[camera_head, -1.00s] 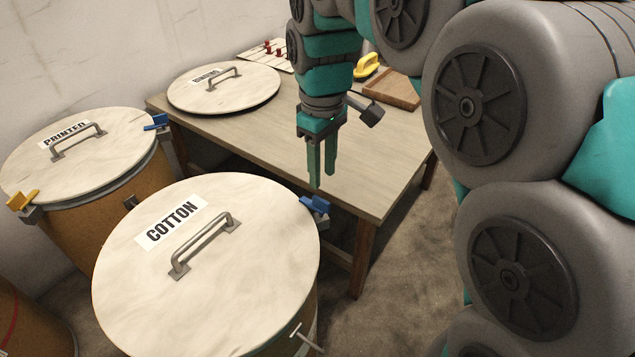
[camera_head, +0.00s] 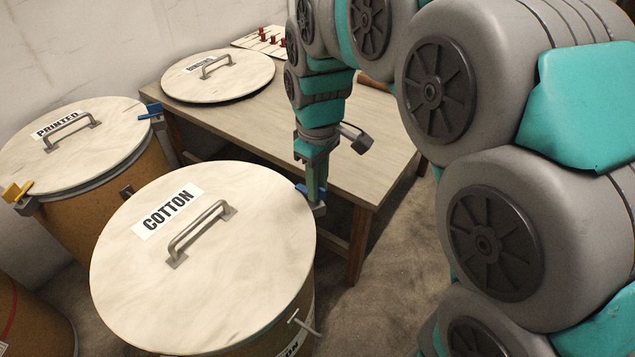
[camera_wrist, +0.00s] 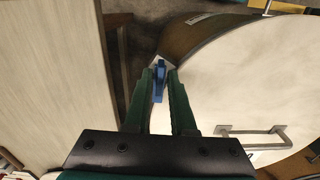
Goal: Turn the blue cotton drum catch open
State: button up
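The cotton drum (camera_head: 205,255) has a pale round lid with a bar handle and a COTTON label. Its blue catch (camera_head: 301,188) is on the rim nearest the table, partly hidden by my fingers. My gripper (camera_head: 316,190) points down at this catch. In the wrist view the blue catch (camera_wrist: 159,82) lies between the two green fingertips of my gripper (camera_wrist: 160,76). The fingers are apart, with a small gap visible on the right side of the catch. I cannot tell whether the left finger touches it.
The printed drum (camera_head: 75,145), with a yellow catch (camera_head: 17,191) and another blue catch (camera_head: 150,111), stands at the left. The wooden table (camera_head: 245,118) behind carries a round lid (camera_head: 218,76) and a board with red pegs (camera_head: 262,42). A T-shaped metal handle (camera_head: 302,322) sticks out at the cotton drum's front right.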

grip_shut()
jog(key=shift+m, duration=2.9)
jog(key=shift+o, duration=1.6)
grip_release()
jog(key=shift+r, duration=0.1)
notch_tip(320, 180, up, 8)
jog(key=shift+f, duration=0.2)
